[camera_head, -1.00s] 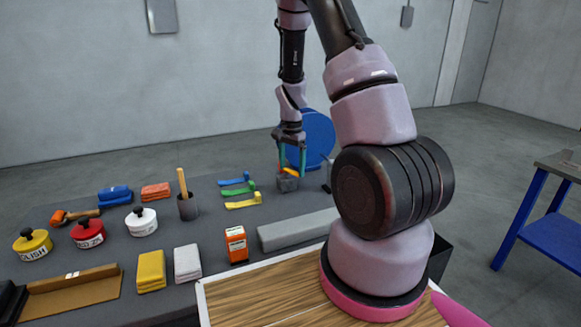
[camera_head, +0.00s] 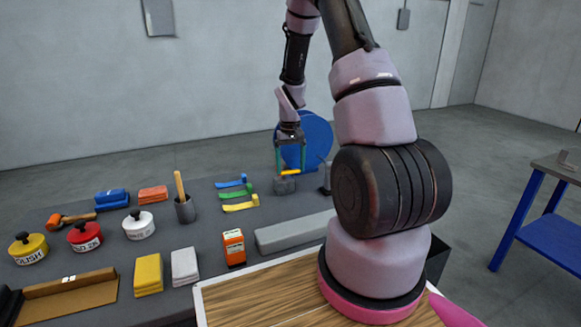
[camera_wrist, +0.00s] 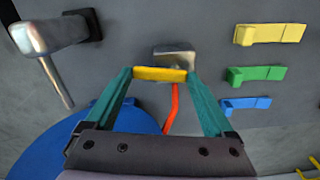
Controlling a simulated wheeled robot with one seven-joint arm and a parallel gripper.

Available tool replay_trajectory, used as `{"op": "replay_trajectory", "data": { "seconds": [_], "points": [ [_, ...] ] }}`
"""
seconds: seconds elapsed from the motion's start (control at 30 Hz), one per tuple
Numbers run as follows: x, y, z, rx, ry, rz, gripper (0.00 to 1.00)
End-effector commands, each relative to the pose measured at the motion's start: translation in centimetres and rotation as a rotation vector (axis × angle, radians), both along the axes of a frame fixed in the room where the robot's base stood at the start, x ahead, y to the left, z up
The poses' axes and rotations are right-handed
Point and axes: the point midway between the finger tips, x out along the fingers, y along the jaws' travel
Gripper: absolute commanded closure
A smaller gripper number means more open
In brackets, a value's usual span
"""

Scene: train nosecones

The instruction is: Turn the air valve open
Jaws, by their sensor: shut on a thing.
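The air valve is a small grey metal block (camera_head: 285,185) at the far end of the dark table, also seen in the wrist view (camera_wrist: 175,55). Its yellow lever (camera_wrist: 160,74) lies crosswise between the fingertips of my gripper (camera_wrist: 160,76). The teal fingers are shut on the lever's two ends. In the head view my gripper (camera_head: 290,170) points down over the valve. A red hose (camera_wrist: 172,108) runs from near the valve between the fingers in the wrist view. The lever partly hides the valve body there.
A blue disc (camera_head: 312,140) stands just behind my gripper. A metal fitting with a rod (camera_wrist: 48,38) is near the valve. Yellow (camera_wrist: 270,34), green (camera_wrist: 256,75) and blue (camera_wrist: 246,104) strips lie to one side. A long grey block (camera_head: 292,232) lies nearer.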

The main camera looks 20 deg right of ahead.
Motion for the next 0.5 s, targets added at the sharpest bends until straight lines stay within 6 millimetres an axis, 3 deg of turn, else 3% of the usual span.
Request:
{"op": "replay_trajectory", "data": {
  "seconds": [0.5],
  "points": [
    [0.43,-0.03,0.05,0.000,-0.001,0.178,0.68]
  ]
}}
